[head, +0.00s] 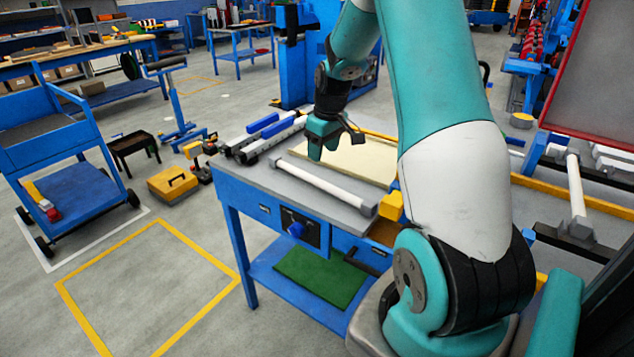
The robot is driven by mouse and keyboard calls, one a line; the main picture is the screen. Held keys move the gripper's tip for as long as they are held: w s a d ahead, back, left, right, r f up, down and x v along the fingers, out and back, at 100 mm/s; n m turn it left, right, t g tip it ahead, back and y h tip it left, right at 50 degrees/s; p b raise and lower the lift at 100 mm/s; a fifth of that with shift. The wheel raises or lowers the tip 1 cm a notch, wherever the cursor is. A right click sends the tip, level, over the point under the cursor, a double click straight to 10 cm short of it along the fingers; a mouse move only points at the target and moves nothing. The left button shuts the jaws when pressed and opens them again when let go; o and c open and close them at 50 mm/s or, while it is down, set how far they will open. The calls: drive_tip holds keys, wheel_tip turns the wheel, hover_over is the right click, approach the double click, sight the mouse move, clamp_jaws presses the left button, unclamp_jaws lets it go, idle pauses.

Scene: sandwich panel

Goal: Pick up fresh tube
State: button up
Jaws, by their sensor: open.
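A white tube (325,186) with grey end pieces lies across the blue workbench's grey top (262,168), near its front edge. It runs from the upper left to the lower right. My gripper (335,147) hangs over the bench, above and behind the tube's left half as seen in the head view. Its jaws are open and empty, with one finger to each side. A gap shows between the fingers and the tube, though its exact height cannot be told. A second white tube (575,188) lies to the right, with a dark grey fitting at its lower end.
A pale board (350,162) lies behind the tube. Black, white and blue bars (262,132) lie at the bench's back left. A yellow block (390,206) is near the tube's right end.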

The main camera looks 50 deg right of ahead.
sight(317, 182)
drive_tip(key=f, duration=0.3)
drive_tip(key=w+f+p, duration=0.1)
drive_tip(key=f, duration=0.6)
drive_tip(key=shift+w+a+p, duration=0.15)
drive_tip(key=shift+w+p, duration=0.2)
drive_tip(key=shift+p, duration=0.05)
clamp_jaws()
